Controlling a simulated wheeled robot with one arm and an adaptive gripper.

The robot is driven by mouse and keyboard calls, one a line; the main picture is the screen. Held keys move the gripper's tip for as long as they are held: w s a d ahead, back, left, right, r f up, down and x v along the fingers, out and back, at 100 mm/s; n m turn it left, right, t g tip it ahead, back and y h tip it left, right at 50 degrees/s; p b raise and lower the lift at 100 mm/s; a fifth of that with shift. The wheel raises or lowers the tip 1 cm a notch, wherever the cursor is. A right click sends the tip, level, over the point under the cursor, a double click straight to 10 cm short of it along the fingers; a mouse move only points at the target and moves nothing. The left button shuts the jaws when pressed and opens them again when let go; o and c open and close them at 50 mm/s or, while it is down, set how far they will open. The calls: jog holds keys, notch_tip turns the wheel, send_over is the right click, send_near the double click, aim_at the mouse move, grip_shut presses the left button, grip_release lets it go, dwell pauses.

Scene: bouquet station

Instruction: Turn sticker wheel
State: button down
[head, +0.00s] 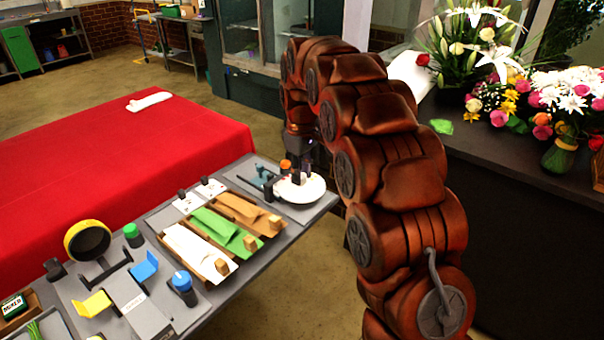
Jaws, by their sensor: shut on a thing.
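The sticker wheel, a white round disc (313,191), lies at the far right end of the grey work table. My gripper (298,179) reaches down onto the disc from above and is shut on a part of it near its middle. The exact point of grip is small and partly hidden by the dark fingers. A small orange piece (285,165) and a blue-and-black fitting (263,182) sit just left of my gripper. My red-brown segmented arm arches over the table's right end and hides what is behind it.
Trays of white, green and brown wrapping sheets (222,232) lie left of the disc. Farther left are a yellow ring (87,240), blue (145,266) and yellow (92,304) pieces and a blue-topped knob (182,281). A red-covered table (110,160) stands behind; flowers (490,70) fill the right counter.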

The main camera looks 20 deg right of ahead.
jog(key=m, duration=0.4)
jog(key=shift+w+m, duration=0.1)
jog(key=shift+m, duration=0.2)
jog(key=shift+r+m+b, duration=0.1)
jog(key=shift+m+b, duration=0.25)
jog(key=shift+m, duration=1.95)
jog(key=c, duration=1.1)
grip_release()
jog(key=shift+c, duration=0.2)
jog(key=shift+w+r, duration=0.1)
jog(key=shift+r, duration=3.6)
